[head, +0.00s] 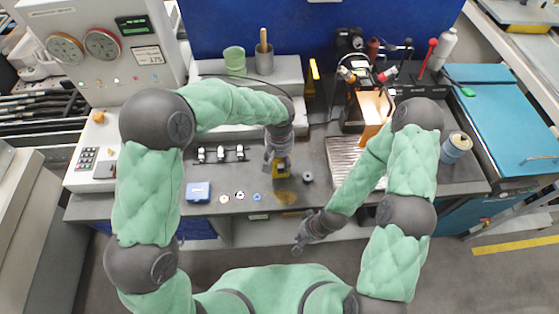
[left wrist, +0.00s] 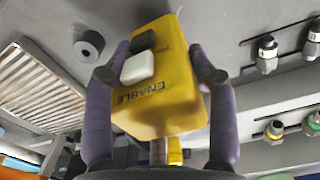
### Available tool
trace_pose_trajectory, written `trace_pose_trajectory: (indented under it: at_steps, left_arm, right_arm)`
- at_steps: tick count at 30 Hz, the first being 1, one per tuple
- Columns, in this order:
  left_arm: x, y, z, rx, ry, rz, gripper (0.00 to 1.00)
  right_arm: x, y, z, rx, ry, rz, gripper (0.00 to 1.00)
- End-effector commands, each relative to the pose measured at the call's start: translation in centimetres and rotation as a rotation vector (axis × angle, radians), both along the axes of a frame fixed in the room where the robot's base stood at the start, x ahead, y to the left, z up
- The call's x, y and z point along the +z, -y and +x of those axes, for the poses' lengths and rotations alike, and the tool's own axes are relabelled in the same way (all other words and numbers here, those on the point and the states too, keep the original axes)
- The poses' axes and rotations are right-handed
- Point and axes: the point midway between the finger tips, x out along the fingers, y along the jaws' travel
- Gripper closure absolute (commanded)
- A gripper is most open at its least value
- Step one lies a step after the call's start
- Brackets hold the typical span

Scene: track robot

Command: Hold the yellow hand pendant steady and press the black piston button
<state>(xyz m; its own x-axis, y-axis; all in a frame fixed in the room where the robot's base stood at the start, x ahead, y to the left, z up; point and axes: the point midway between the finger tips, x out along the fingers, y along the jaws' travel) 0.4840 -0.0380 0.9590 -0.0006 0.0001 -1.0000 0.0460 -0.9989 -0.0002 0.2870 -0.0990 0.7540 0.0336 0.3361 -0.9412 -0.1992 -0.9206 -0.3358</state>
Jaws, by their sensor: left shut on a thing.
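The yellow hand pendant (left wrist: 165,90) is between the two fingers of my left gripper (left wrist: 160,75) in the left wrist view. It bears a black button (left wrist: 143,40), a white button (left wrist: 137,68) and the word ENABLE. In the head view the pendant (head: 282,168) shows just below my left gripper (head: 277,158), over the front of the grey bench. Its lower end is hard to make out there. My right gripper (head: 298,247) is empty, in front of the bench edge and apart from the pendant. Its finger opening is too small to judge.
A small grey ring (head: 307,177) lies right of the pendant. A row of connectors (head: 220,153), a blue box (head: 199,192) and small rings (head: 240,195) lie to its left. A ribbed tray (head: 345,152) is to the right. The floor before the bench is clear.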

Motion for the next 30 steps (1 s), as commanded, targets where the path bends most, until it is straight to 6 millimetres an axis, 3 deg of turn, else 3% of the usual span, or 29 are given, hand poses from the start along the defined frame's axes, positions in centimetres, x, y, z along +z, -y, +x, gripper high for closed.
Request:
trace_pose_trajectory:
  at_steps: [15,30]
  left_arm:
    - [-1.4,0.1,1.5,0.001,0.001,0.000,0.91]
    - [-1.4,0.1,1.6,0.001,0.001,-0.001,0.91]
  right_arm:
    - [-0.8,0.0,0.0,0.000,0.000,0.000,1.00]
    - [-0.8,0.0,0.0,0.000,0.000,0.000,1.00]
